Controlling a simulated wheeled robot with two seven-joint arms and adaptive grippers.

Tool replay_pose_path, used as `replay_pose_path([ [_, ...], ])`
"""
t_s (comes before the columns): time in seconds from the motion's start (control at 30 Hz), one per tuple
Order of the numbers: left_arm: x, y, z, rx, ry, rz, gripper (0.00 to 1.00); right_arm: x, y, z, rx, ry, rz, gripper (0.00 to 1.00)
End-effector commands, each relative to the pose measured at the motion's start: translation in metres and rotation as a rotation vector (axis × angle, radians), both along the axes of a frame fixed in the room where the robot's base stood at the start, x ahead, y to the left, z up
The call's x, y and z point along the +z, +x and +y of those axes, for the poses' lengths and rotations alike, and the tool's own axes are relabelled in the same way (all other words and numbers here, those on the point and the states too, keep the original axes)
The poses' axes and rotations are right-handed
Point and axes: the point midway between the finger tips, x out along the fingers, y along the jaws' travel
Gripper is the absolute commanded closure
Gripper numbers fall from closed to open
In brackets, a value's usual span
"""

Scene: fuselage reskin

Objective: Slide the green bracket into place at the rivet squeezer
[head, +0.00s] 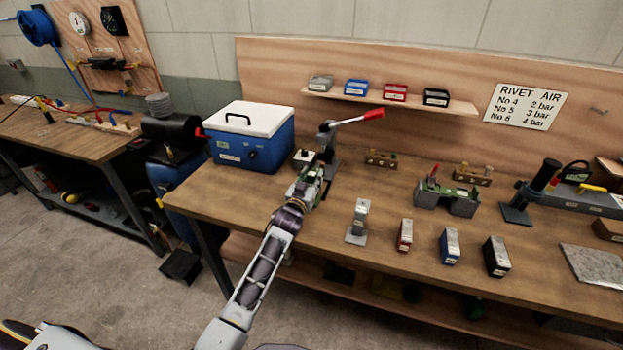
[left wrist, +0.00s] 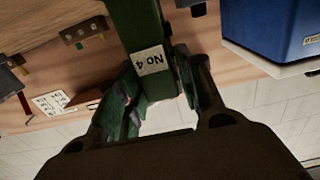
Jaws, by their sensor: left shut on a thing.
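My left gripper (head: 308,188) is at the left part of the bench, right in front of the rivet squeezer (head: 328,140), a grey stand with a long red-tipped lever. In the left wrist view my left gripper (left wrist: 165,95) is shut on the green bracket (left wrist: 143,28), a dark green bar with a white "No 4" label. The bracket runs away from the fingers; its far end is out of that view. In the head view the gripper hides most of the bracket, and I cannot tell whether it touches the squeezer. My right gripper is not in view.
A blue cooler (head: 250,155) with a white lid stands left of the squeezer. A small grey stand (head: 359,222) and red (head: 405,236), blue (head: 450,246) and black (head: 496,256) blocks line the front. A green-topped fixture (head: 447,197) is further right.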

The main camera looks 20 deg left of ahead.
Motion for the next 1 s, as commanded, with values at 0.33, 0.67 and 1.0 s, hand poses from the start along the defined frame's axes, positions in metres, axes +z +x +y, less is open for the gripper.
replay_pose_path([
  [0.33,-0.002,0.000,0.000,0.000,0.000,0.000,0.42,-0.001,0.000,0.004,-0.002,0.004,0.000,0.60],
  [0.67,-0.001,0.000,0.000,0.000,0.000,0.000,0.42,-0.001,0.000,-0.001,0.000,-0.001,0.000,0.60],
  [1.0,0.000,-0.013,0.000,0.000,-0.001,0.000,0.42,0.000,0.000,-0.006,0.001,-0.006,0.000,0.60],
])
